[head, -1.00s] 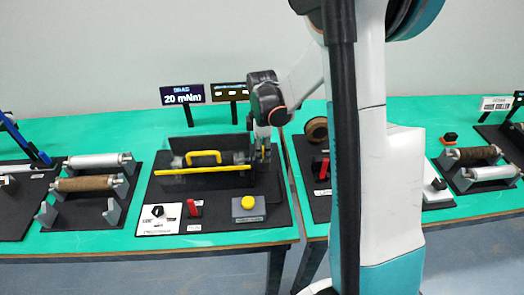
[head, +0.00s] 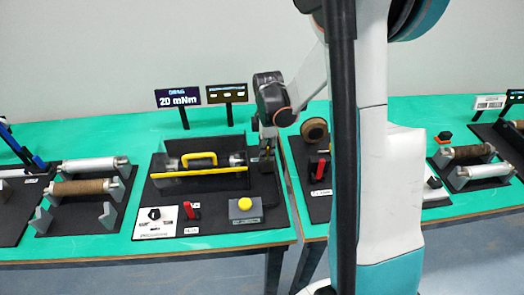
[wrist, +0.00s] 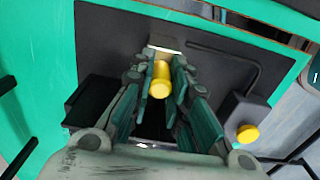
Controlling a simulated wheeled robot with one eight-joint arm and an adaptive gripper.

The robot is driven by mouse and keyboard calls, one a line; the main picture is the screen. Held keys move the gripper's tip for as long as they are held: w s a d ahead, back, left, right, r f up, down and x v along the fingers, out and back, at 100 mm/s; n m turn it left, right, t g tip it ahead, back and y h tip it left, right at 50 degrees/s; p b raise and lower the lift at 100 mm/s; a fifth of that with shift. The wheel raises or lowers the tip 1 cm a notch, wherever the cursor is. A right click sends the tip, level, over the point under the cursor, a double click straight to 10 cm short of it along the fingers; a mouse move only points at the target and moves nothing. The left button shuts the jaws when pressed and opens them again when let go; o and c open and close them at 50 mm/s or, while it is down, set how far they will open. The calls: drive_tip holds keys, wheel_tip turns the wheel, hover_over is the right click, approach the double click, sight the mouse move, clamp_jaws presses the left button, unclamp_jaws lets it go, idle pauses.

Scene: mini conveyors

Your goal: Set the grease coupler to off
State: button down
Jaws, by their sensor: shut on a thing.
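The grease coupler, a small yellow cylinder (wrist: 160,80), stands between my finger pads in the wrist view, in front of a pale label plate on the dark board. My gripper (wrist: 161,84) is shut on it from both sides. In the head view my gripper (head: 266,153) is at the right end of the middle station's roller unit. The coupler itself is hidden there by the gripper, and its label cannot be read.
A clear guard with a yellow handle (head: 200,158) covers the roller left of my gripper. In front are a black knob (head: 154,214), a red switch (head: 191,211) and a yellow button (head: 244,204). The drag display (head: 178,98) reads 20 mNm. Other roller stations stand either side.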

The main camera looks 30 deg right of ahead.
drive_tip(key=shift+d, duration=0.15)
drive_tip(key=c, duration=1.5)
unclamp_jaws()
drive_tip(key=shift+s+d, duration=0.1)
drive_tip(key=shift+d, duration=0.05)
wheel_tip(320, 180, up, 12)
